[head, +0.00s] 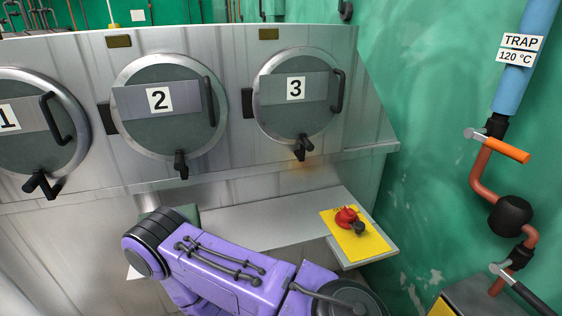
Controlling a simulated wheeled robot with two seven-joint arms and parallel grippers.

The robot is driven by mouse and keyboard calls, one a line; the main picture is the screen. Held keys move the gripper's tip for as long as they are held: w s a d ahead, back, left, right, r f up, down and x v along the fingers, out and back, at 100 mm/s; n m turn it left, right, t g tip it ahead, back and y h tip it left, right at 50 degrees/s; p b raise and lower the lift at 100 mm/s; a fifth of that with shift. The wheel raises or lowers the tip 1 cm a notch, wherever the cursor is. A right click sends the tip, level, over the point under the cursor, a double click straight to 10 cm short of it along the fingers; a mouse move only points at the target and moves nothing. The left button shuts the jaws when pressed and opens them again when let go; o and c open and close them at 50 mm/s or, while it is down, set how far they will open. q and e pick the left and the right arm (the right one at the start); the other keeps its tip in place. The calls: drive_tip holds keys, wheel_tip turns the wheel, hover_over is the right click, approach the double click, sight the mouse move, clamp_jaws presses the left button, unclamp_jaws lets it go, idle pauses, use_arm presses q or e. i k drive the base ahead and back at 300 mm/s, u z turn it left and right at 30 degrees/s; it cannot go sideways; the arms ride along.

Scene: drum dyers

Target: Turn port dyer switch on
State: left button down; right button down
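A red switch knob (346,216) with a small black part (358,228) sits on a yellow plate (375,243). The plate lies on the right end of a grey ledge (255,222) below the drum doors. I cannot read any on or off marking, so the switch's state is unclear. A purple arm of mine crosses the bottom middle of the head view, in front of the ledge and left of the switch. Neither gripper's fingers show, and nothing of mine visibly touches the switch.
Round doors numbered 1 (28,148), 2 (168,128) and 3 (305,112) line the metal drum housing, with black handles sticking out. At right, a trap pipe (529,40) has an orange-handled valve (503,148). Free space lies above the switch.

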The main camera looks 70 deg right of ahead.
sight(347, 216)
drive_tip(key=u, duration=0.15)
drive_tip(key=i, duration=0.95)
drive_tip(key=z, duration=1.9)
